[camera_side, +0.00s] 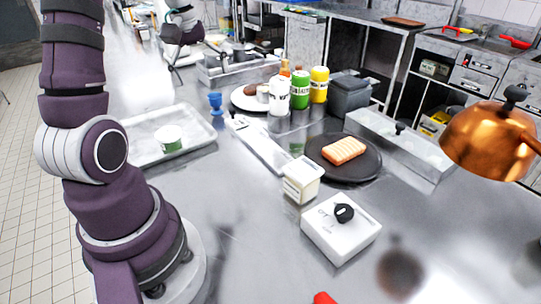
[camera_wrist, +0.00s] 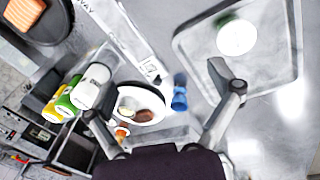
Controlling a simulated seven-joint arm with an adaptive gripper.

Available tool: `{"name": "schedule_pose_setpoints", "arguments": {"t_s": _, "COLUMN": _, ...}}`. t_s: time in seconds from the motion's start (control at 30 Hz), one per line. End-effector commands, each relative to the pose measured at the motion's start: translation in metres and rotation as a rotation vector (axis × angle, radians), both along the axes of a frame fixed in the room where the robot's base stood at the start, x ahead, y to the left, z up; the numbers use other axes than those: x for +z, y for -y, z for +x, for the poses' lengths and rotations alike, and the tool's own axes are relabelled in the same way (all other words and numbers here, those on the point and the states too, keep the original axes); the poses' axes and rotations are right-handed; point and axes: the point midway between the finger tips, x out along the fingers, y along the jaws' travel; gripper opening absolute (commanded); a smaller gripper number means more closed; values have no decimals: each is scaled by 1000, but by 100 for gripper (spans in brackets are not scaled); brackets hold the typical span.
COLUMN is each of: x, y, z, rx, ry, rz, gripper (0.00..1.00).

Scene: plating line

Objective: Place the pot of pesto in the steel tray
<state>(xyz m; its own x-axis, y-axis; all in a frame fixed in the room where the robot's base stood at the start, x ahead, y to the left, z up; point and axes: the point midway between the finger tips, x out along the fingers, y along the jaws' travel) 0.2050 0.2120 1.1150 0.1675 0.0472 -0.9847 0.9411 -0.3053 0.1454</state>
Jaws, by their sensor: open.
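The pot of pesto (camera_side: 169,139), a small white tub with green on it, stands upright in the steel tray (camera_side: 196,146) at the left of the counter. In the wrist view the pot (camera_wrist: 237,38) shows from above as a white disc with a green edge, inside the tray (camera_wrist: 262,88) at upper right. My gripper (camera_wrist: 158,92) is open and empty, its fingers spread wide. In the wrist view the pot lies above and right of the right fingertip, apart from it.
A blue cup (camera_side: 215,103) stands beside the tray. Nearby are a plate (camera_side: 240,103), white (camera_side: 279,97), green (camera_side: 300,90) and yellow (camera_side: 319,85) bottles. A black plate (camera_side: 368,165), a white box (camera_side: 301,180) and a knobbed device (camera_side: 341,230) stand right. A copper lamp (camera_side: 487,140) hangs right.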

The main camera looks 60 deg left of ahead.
Motion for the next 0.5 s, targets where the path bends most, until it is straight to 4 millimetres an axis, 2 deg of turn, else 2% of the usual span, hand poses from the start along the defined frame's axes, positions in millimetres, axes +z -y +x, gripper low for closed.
{"name": "schedule_pose_setpoints", "arguments": {"t_s": 0.03, "x": 16, "y": 37, "z": 13, "rx": -153, "ry": 46, "rz": 33, "gripper": 90}}
{"name": "schedule_pose_setpoints", "arguments": {"t_s": 0.1, "x": 30, "y": 88, "z": 18, "rx": -381, "ry": 101, "rz": 84, "gripper": 90}}
{"name": "schedule_pose_setpoints", "arguments": {"t_s": 0.2, "x": 37, "y": 151, "z": 5, "rx": -706, "ry": 167, "rz": 175, "gripper": 90}}
{"name": "schedule_pose_setpoints", "arguments": {"t_s": 0.23, "x": 36, "y": 166, "z": -1, "rx": -796, "ry": 183, "rz": 203, "gripper": 90}}
{"name": "schedule_pose_setpoints", "arguments": {"t_s": 0.33, "x": 29, "y": 197, "z": -22, "rx": -1029, "ry": 223, "rz": 291, "gripper": 90}}
{"name": "schedule_pose_setpoints", "arguments": {"t_s": 0.5, "x": 20, "y": 212, "z": -39, "rx": -1201, "ry": 250, "rz": 369, "gripper": 90}}
